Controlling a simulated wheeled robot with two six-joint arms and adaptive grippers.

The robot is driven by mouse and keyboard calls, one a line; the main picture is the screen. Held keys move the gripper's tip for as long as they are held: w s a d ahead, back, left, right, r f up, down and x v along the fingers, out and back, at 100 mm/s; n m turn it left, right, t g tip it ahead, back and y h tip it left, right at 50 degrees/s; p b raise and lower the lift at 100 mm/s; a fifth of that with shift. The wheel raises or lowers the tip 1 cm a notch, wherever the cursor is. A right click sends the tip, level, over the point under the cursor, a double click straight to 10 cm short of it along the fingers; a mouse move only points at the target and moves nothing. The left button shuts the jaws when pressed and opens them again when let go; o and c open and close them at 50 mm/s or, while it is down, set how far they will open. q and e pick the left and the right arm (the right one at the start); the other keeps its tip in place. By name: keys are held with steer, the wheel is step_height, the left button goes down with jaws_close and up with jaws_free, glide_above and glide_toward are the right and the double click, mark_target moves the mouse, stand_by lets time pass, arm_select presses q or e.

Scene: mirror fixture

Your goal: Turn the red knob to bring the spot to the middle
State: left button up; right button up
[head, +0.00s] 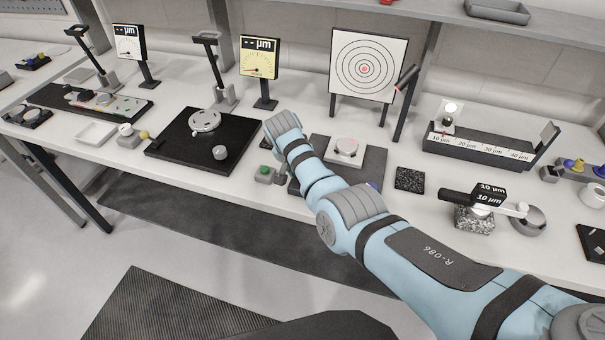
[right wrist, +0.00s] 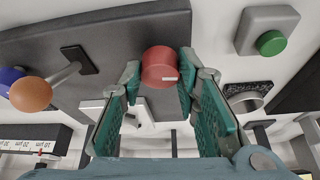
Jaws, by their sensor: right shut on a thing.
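The red knob (right wrist: 160,64) shows in the right wrist view with a pale mark on its face. My right gripper (right wrist: 160,80) has its two green-padded fingers on either side of the knob, shut on it. In the head view my right arm hides the knob and the fingertips. The white target board (head: 341,88) with black rings stands upright at the back. A small red spot (head: 364,69) shows at about the middle of its rings. The mirror fixture's round silver mount (head: 345,150) sits on a dark plate. My left gripper is not in view.
A green button (right wrist: 270,42) on a grey box is beside the knob. A black plate with a silver disc (head: 205,121) lies left of my arm.

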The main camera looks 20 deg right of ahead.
stand_by(0.3)
steer(key=o, duration=1.2)
steer(key=shift+c, duration=0.2)
steer(key=shift+r, duration=0.2)
steer(key=v, duration=1.1)
steer(key=shift+r, duration=0.25)
steer(key=shift+a, duration=0.1)
